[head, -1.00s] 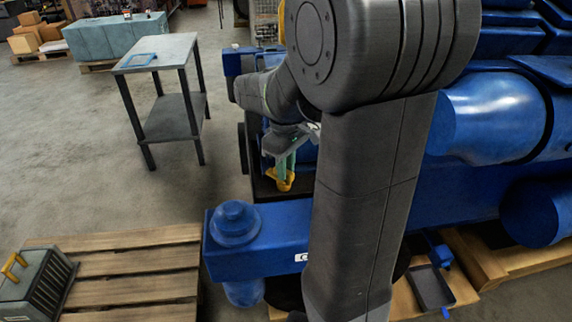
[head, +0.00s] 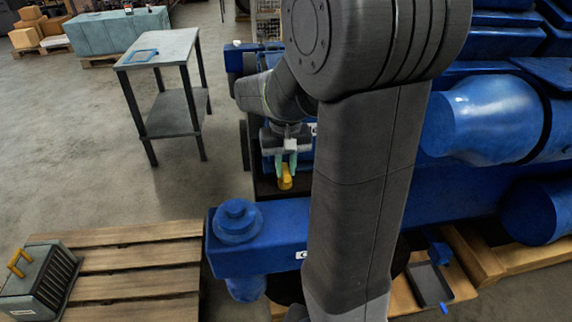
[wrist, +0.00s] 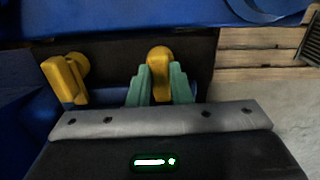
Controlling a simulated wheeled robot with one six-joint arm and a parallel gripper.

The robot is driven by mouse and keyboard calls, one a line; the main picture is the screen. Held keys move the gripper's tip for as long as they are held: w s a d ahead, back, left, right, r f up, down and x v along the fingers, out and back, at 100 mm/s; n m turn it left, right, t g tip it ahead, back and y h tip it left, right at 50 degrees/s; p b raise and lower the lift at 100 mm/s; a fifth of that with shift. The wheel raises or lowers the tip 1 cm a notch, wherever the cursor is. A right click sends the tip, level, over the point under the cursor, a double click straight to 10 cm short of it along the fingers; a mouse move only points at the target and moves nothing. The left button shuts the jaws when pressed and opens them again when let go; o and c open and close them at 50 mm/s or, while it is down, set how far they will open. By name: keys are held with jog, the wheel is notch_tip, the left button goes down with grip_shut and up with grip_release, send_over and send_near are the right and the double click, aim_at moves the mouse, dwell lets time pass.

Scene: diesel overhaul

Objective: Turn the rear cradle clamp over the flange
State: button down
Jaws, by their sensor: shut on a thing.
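My gripper (head: 286,160) reaches down beside the blue engine, with its green fingers closed around a yellow cradle clamp (head: 286,183). In the wrist view, the gripper (wrist: 160,88) has one finger on each side of this clamp (wrist: 159,58), whose rounded top sticks out beyond the fingertips. A second yellow clamp (wrist: 66,80) stands to the left, apart from the fingers. I cannot tell from the pictures which is the rear one. The flange is not clearly seen, and my arm hides part of the engine side in the head view.
The blue engine (head: 480,120) fills the right side. A blue beam with a round cap (head: 237,222) lies in front of the clamp.

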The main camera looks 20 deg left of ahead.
aim_at(286, 170)
jog(key=shift+m, duration=0.3)
jog(key=c, duration=1.3)
grip_release()
notch_tip(286, 170, up, 14)
jog(key=shift+f, duration=0.1)
notch_tip(286, 170, down, 14)
jog(key=shift+r, duration=0.1)
dwell(0.4)
